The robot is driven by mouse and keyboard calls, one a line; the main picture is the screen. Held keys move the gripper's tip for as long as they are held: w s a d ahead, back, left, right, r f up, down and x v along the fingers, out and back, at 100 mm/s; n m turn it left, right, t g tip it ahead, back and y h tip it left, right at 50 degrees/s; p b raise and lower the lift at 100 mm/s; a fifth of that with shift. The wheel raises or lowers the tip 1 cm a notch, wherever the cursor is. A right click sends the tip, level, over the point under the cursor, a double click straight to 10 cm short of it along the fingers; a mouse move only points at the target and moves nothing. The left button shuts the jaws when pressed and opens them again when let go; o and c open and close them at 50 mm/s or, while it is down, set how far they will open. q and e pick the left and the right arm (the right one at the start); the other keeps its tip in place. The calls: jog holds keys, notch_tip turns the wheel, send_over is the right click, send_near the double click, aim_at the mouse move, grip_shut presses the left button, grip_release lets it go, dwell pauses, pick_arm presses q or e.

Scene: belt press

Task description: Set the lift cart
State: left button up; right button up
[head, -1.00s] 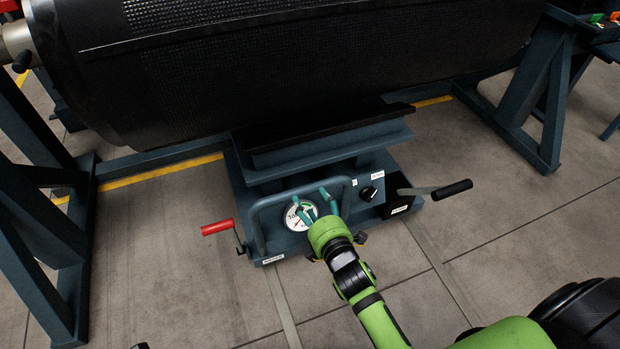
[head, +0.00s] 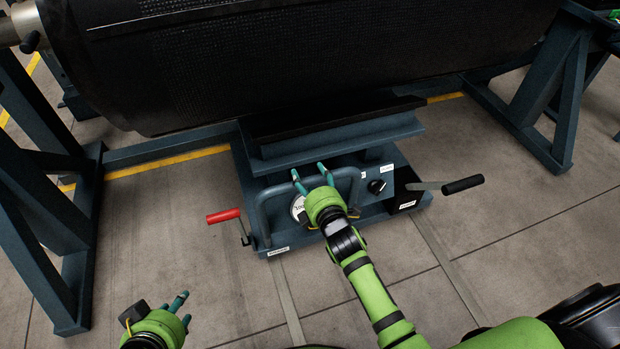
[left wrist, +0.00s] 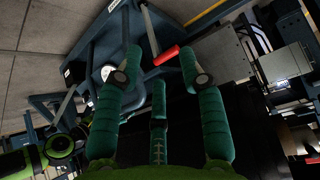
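The blue-grey lift cart (head: 345,145) stands on the floor under a large black roll (head: 300,60). Its front has a hoop handle (head: 263,222), a round gauge (head: 297,207), a black knob (head: 376,186), a red-gripped lever (head: 223,215) at left and a black-gripped lever (head: 462,185) at right. My right gripper (head: 311,173) is in front of the cart panel, fingers apart, partly covering the gauge; contact cannot be told. My left gripper (head: 182,308) is low at left, open and empty, apart from the cart. In the left wrist view the red grip (left wrist: 167,55) shows beyond its spread fingers.
Blue steel stands (head: 45,215) (head: 540,95) flank the cart at left and right. A yellow floor line (head: 165,165) runs behind it. The tiled floor in front and to the left is clear.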

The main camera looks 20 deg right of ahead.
grip_shut()
jog(key=shift+w, duration=0.15)
jog(key=shift+w+r, duration=0.2)
jog(key=shift+w, duration=0.5)
grip_release()
jog(key=shift+o, duration=0.8)
jog(key=shift+w+f, duration=0.15)
pick_arm(q)
jog(key=shift+s+a+f+g, duration=0.2)
jog(key=shift+s+f+g, duration=0.1)
jog(key=shift+s, duration=0.2)
jog(key=shift+s+a+f+g, duration=0.2)
jog(key=shift+s+f+g, duration=0.1)
jog(key=shift+s, duration=0.15)
